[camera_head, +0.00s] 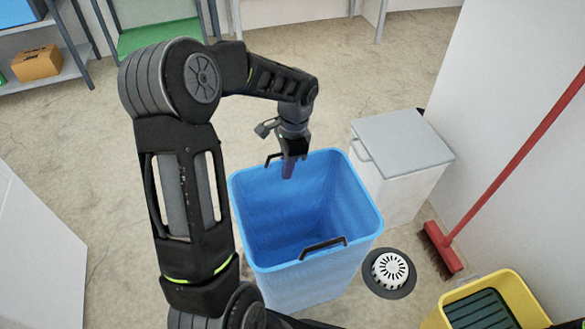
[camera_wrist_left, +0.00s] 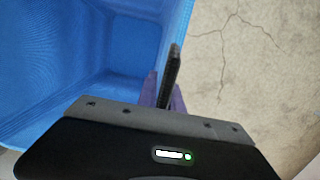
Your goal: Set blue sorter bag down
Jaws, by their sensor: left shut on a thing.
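The blue sorter bag (camera_head: 300,215) is an open, empty-looking blue bin with two black handles, upright in the middle of the head view. Its blue inside wall fills the left of the left wrist view (camera_wrist_left: 70,60). My left gripper (camera_head: 289,168) is at the far rim, shut on the bag's far black handle (camera_wrist_left: 172,70), with its purple fingers on either side of it. The near black handle (camera_head: 323,247) is free. The bag's underside is hidden, so I cannot tell whether it touches the floor. My right gripper is not in view.
A white bin with a grey lid (camera_head: 402,140) stands close at the bag's right. A round floor drain (camera_head: 389,270), a yellow bucket (camera_head: 485,300) and a red broom (camera_head: 440,248) are at the right. Cracked bare floor (camera_head: 415,60) lies behind; shelves hold a cardboard box (camera_head: 37,64).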

